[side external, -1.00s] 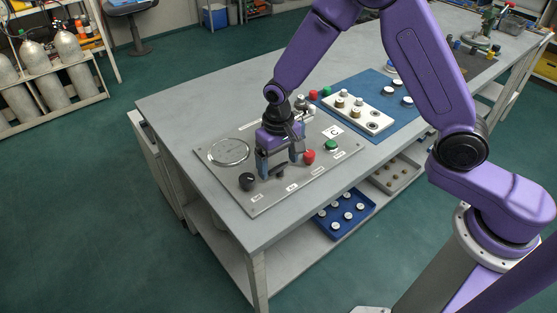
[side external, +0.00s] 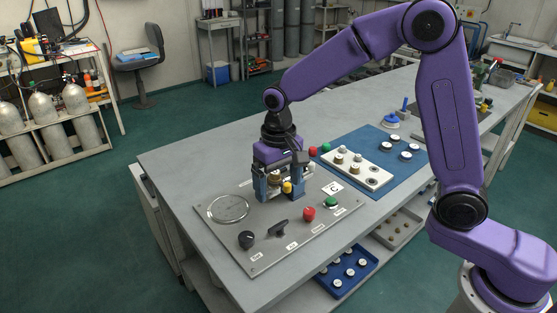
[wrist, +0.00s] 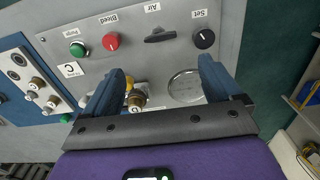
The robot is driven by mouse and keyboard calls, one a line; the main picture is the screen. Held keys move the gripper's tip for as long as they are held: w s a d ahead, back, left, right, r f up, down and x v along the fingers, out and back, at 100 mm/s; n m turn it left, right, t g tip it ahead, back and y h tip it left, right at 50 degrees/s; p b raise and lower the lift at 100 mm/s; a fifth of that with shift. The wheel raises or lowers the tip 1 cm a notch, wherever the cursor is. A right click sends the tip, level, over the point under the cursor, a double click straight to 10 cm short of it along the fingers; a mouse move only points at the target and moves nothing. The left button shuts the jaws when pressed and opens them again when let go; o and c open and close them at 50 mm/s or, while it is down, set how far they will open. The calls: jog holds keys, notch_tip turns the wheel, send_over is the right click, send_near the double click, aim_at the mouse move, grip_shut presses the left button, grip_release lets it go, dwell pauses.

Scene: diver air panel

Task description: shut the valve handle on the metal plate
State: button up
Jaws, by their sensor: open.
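A metal plate (side external: 245,258) lies on the bench with several controls. A brass fitting with a yellow part (side external: 287,187) stands on its far half, partly hidden by my gripper (side external: 280,192). The brass fitting also shows in the wrist view (wrist: 137,101), nearer the left finger. My gripper is open, with its fingers over the plate around or just above the fitting; contact cannot be told. A black lever handle (side external: 278,229), labelled Air in the wrist view (wrist: 160,36), lies nearer the front, apart from my gripper.
A white block with knobs (side external: 365,178) sits on a blue mat (side external: 408,168) to the right. Bench space left of the plate is clear.

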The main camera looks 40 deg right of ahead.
notch_tip(320, 180, up, 6)
jog(key=shift+f, duration=0.1)
dwell(0.4)
jog(key=s+d+n, duration=0.4)
jog(key=s, duration=0.5)
jog(key=s+d+f+n, duration=0.1)
jog(key=s+d+n, duration=0.2)
jog(key=s, duration=0.6)
jog(key=s+d+f+n, duration=0.1)
jog(key=s+d+n, duration=0.3)
jog(key=s, duration=0.6)
jog(key=shift+d+f+n, duration=0.2)
jog(key=shift+d+n, duration=0.15)
jog(key=shift+n, duration=0.55)
